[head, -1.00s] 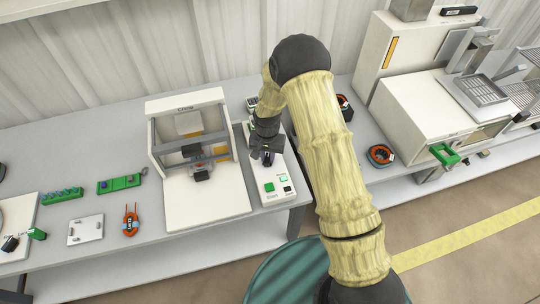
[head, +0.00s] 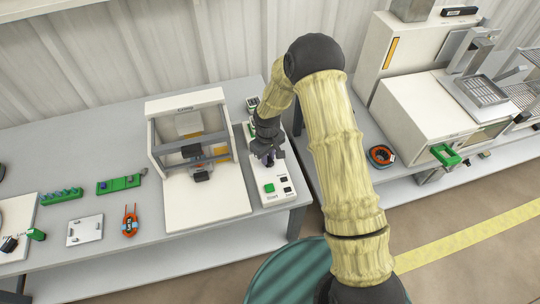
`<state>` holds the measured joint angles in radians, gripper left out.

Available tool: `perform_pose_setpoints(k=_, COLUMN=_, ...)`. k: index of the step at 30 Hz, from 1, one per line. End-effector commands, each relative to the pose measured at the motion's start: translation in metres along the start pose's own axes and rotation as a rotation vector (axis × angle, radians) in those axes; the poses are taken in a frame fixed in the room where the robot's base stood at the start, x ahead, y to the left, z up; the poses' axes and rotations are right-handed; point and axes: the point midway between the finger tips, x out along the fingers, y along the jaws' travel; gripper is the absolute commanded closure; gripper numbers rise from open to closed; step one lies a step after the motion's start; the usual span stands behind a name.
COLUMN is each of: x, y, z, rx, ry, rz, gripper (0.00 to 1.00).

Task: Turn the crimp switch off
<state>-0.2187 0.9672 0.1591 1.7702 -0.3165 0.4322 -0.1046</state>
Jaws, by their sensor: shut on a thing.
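The crimp machine (head: 205,205) is a cream frame marked "Crimp" on the grey bench. Beside its right side is a narrow white control panel (head: 275,197) with a green Start button (head: 269,188) and two small dark squares (head: 284,178) on its right. My gripper (head: 268,161) points down over the panel, just behind the Start button. It is shut on a small dark part there, seemingly the crimp switch. The fingers hide most of the switch, so its setting cannot be read.
A dark block (head: 202,173) sits inside the crimp machine. Another orange coil (head: 380,156) lies on the right bench, by a cream machine with a green-handled drawer (head: 446,155).

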Motion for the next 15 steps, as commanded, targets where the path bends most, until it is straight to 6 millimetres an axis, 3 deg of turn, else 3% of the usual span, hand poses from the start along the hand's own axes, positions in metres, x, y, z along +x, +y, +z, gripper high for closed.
perform_pose_setpoints(k=15, x=-0.0043, y=0.0049, z=-0.0052, rx=-0.199, ry=0.016, rz=0.011, gripper=1.00)
